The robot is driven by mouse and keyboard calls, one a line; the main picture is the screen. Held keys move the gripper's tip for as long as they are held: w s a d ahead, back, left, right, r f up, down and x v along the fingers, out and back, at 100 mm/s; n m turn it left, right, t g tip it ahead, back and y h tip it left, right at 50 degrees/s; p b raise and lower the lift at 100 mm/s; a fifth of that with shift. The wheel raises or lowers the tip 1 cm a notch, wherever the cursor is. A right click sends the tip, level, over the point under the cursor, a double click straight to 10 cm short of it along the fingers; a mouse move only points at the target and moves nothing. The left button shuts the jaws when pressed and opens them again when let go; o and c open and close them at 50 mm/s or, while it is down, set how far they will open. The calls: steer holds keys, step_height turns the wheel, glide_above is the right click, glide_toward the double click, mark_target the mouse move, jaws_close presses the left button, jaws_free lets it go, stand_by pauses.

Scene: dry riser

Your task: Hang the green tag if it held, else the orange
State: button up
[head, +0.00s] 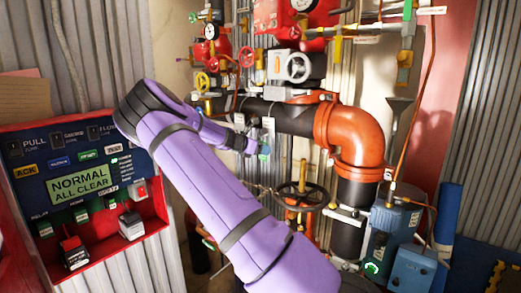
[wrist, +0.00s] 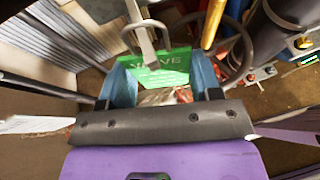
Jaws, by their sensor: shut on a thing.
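The green tag (wrist: 165,68) with white lettering is between the two blue fingers of my gripper (wrist: 163,82) in the wrist view. My gripper is shut on it. A pale metal loop or hook (wrist: 142,38) overlaps the tag's upper left; I cannot tell whether they touch. I cannot make out an orange tag. A white-faced gauge (head: 211,31) is at the upper middle; its reading is too small to tell.
A handwheel (head: 302,196) stands below my gripper, right of my arm. An orange pipe elbow (head: 358,140) is to the right. A red-framed panel (head: 85,185) at left shows "NORMAL ALL CLEAR". Blue boxes (head: 392,235) stand at lower right. Valves and pipes crowd the wall.

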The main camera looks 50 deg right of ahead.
steer(key=o, duration=1)
steer(key=shift+c, duration=0.2)
steer(key=v, duration=1)
steer(key=shift+a+r, duration=0.15)
steer(key=shift+a, duration=0.25)
